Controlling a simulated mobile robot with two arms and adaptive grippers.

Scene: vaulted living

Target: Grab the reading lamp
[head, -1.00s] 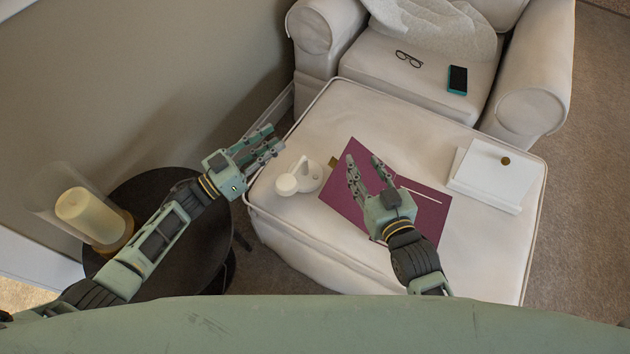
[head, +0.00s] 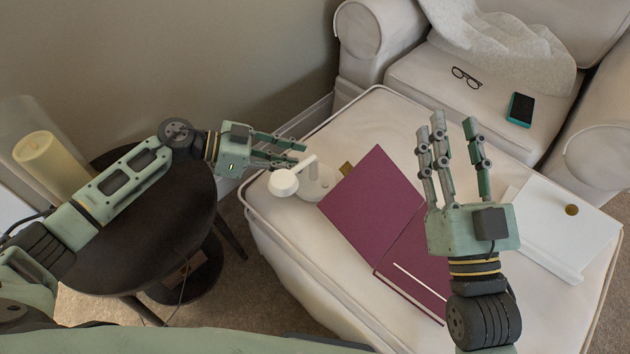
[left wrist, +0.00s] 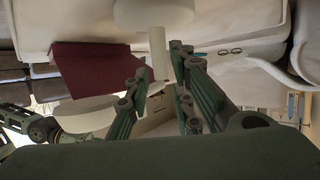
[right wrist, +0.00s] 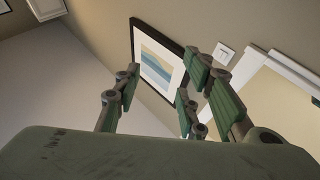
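The reading lamp, a small white lamp with a round head (head: 283,183), a short stem and a disc base (head: 318,182), stands on the cream ottoman (head: 350,112). My left gripper (head: 300,152) is open at the lamp, with its fingertips close to the stem. Contact cannot be told.
A purple folder (head: 370,205) lies beside the lamp, and a white box (head: 555,225) lies at the right of the ottoman. A dark round side table (head: 150,250) with a candle (head: 48,160) is at left. The armchair behind holds glasses (head: 466,77) and a phone (head: 521,108).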

